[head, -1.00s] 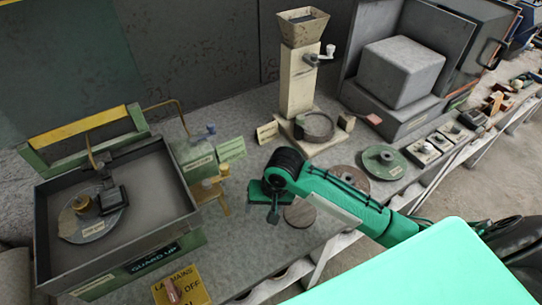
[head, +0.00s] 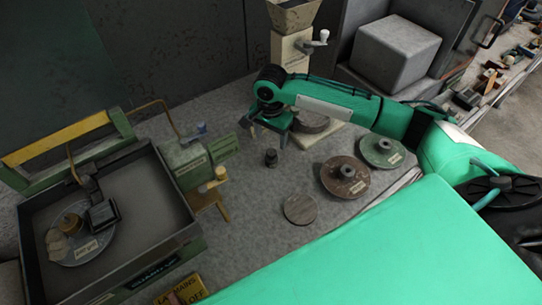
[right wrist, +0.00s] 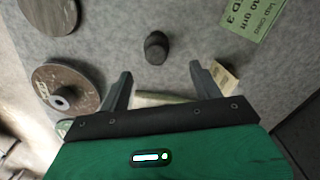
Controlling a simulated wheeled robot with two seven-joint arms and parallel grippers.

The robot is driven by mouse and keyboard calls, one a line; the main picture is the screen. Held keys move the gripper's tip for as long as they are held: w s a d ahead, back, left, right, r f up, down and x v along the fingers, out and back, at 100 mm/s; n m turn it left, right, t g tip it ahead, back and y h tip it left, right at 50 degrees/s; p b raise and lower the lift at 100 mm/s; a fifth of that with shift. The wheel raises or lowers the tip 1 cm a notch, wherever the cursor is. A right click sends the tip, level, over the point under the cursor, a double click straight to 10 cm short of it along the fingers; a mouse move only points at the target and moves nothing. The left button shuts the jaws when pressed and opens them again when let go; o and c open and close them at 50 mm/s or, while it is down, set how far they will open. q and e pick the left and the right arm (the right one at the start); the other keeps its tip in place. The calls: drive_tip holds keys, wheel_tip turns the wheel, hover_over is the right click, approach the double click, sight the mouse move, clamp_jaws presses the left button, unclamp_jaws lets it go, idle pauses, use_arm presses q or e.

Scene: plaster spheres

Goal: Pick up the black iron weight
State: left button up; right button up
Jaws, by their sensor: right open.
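The black iron weight (head: 271,158) is a small dark knobbed cylinder, upright on the grey bench top. It also shows in the right wrist view (right wrist: 156,48), above the gap between the fingertips. My right gripper (head: 267,134) is open and empty, just behind the weight in the head view. In the right wrist view its two fingers (right wrist: 161,76) are spread wider than the weight, and neither touches it. My left gripper is not in view.
A grey disc (head: 300,209), a brown wheel (head: 345,176) and a green wheel (head: 382,148) lie right of the weight. A dark guarded tray (head: 165,257) stands left, with a green motor (head: 200,160) beside it. A cream-based column stands behind my gripper.

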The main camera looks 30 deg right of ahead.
sight(272, 151)
wheel_tip(272, 151, down, 3)
drive_tip(key=shift+f, duration=0.2)
drive_tip(key=shift+s+f+p, duration=0.15)
drive_tip(key=shift+f+p, duration=0.4)
drive_tip(key=f, duration=0.2)
drive_tip(key=f+p, duration=0.1)
drive_tip(key=shift+s+f, duration=0.25)
drive_tip(key=shift+f, duration=0.45)
drive_tip(key=shift+r, duration=0.1)
clamp_jaws()
